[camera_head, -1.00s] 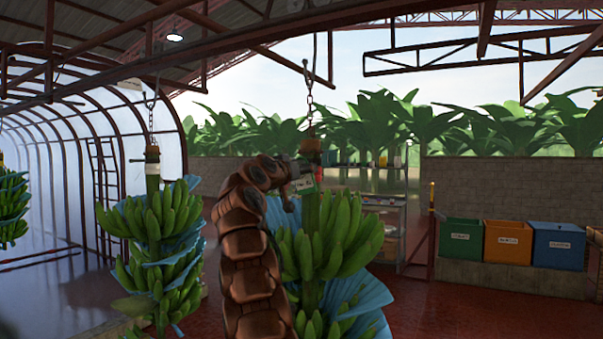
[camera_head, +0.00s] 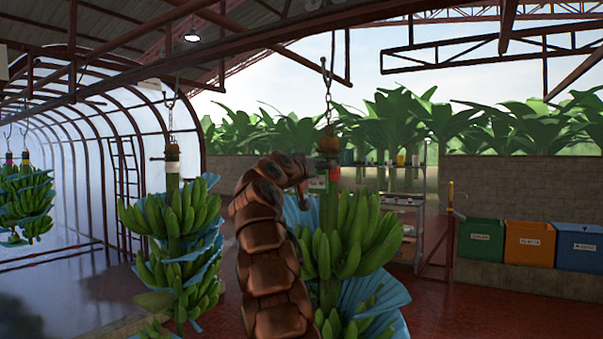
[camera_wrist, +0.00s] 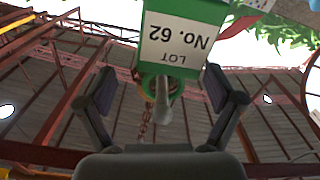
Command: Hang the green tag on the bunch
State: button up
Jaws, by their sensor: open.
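The bunch (camera_head: 345,235) of green bananas hangs from a hook and chain by its thick stem, with blue sheets between its hands. The green tag (camera_head: 318,183) is beside the upper stem, below the brown knob. In the wrist view the green tag (camera_wrist: 180,40) fills the top centre, its white label reading "LOT No. 62" upside down. A grey peg shows at the tag's green ring; whether the peg passes through it is unclear. My gripper (camera_wrist: 160,92) is open, its two dark fingers apart on either side of the ring and touching neither side. In the head view my arm hides part of the bunch.
Another bunch (camera_head: 175,225) hangs to the left, with more bunches (camera_head: 25,200) at the far left. A shelf rack (camera_head: 405,215) stands behind. Green, orange and blue bins (camera_head: 528,242) stand by the wall at right. The red floor is open at right.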

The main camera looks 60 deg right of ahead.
jog(key=a, duration=1.1)
jog(key=shift+s+f, duration=0.15)
jog(key=shift+s, duration=0.25)
dwell(0.6)
